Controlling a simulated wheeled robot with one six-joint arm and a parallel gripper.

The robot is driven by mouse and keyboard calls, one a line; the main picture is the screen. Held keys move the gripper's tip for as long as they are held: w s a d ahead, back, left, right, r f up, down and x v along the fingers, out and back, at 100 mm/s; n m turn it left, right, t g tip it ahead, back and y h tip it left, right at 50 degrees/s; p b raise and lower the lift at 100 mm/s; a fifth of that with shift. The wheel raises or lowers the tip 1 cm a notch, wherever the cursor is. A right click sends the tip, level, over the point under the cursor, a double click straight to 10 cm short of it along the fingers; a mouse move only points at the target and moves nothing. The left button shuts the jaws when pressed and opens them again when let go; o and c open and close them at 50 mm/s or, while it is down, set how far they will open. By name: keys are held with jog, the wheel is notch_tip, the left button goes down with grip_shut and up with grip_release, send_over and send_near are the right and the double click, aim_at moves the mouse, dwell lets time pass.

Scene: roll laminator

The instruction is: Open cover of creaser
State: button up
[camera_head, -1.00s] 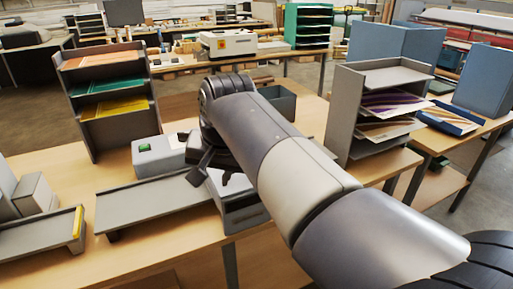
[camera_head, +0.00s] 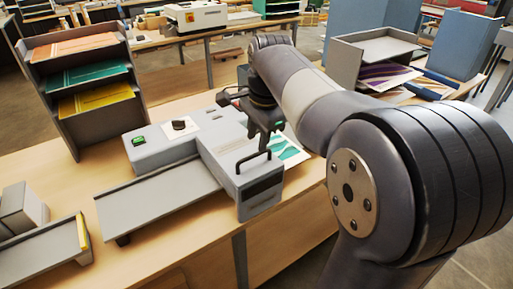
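The creaser is a grey machine (camera_head: 165,148) on the wooden table, with a green button, a black round knob and a long flat feed tray (camera_head: 155,203) in front. Its cover (camera_head: 225,150) is the grey block at the right end and looks closed. A black bar handle (camera_head: 253,162) stands at the cover's right front edge. My gripper (camera_head: 266,146) points down just above and behind the handle in the picture. I cannot tell whether it touches the handle, or whether its small dark fingers are open.
A sheet with green print (camera_head: 288,152) lies right of the creaser, partly behind my gripper. A shelf rack with coloured paper (camera_head: 80,85) stands at the back left, another rack (camera_head: 345,62) at the back right. A second grey machine (camera_head: 40,243) is at the front left.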

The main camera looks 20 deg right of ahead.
aim_at(255, 154)
jog(key=shift+w+a+f, duration=0.1)
jog(key=shift+w+f, duration=0.1)
jog(key=shift+f, duration=0.95)
jog(key=shift+w+a+f, duration=0.1)
jog(key=shift+w+f, duration=0.1)
jog(key=shift+f, duration=0.9)
grip_shut()
